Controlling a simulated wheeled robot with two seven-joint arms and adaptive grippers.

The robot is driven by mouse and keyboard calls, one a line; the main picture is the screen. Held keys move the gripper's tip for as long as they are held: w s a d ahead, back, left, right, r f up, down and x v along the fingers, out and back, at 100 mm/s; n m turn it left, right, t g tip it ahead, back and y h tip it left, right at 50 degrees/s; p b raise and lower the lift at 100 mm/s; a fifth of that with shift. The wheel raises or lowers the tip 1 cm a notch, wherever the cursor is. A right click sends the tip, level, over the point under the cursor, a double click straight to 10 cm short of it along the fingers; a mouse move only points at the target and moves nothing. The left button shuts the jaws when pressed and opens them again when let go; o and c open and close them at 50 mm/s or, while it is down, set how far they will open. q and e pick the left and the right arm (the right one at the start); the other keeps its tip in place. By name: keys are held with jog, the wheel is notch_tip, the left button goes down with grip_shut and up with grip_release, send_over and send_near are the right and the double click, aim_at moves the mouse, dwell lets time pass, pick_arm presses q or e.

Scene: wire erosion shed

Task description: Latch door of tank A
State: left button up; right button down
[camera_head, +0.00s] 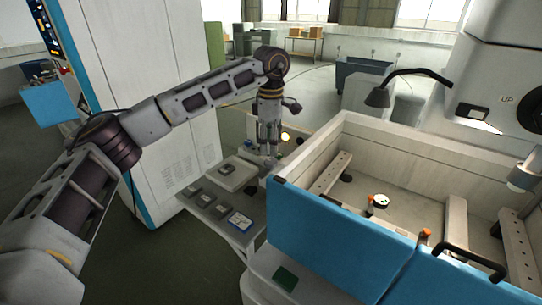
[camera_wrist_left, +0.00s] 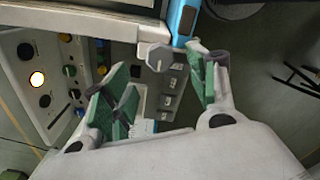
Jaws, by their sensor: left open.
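A work tank (camera_head: 345,120) with light walls stands at the right in the head view, with blue door panels on its front. The left blue panel (camera_head: 335,245) stands upright along the front; I cannot read which tank letter it has. In the left wrist view, a blue door edge (camera_wrist_left: 183,20) shows at the top, with a grey hexagonal knob (camera_wrist_left: 158,57) beside it, probably the latch. My left gripper (camera_head: 268,148) points down near the tank's left corner. In the wrist view its green-padded fingers (camera_wrist_left: 160,78) are apart, with the knob seen between and beyond them; contact is not visible.
A control panel (camera_wrist_left: 38,105) with a lit button and several knobs stands left in the wrist view. A low shelf (camera_head: 245,235) with small grey blocks lies below my left forearm. A black handle (camera_head: 470,258) sticks out at the tank's right front. A tall white cabinet (camera_head: 160,140) stands behind.

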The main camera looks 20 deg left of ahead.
aim_at(271, 160)
pick_arm(q)
jog(key=shift+f+p, duration=0.6)
jog(key=shift+f, duration=2.25)
jog(key=shift+c, duration=0.3)
jog(key=c, duration=1)
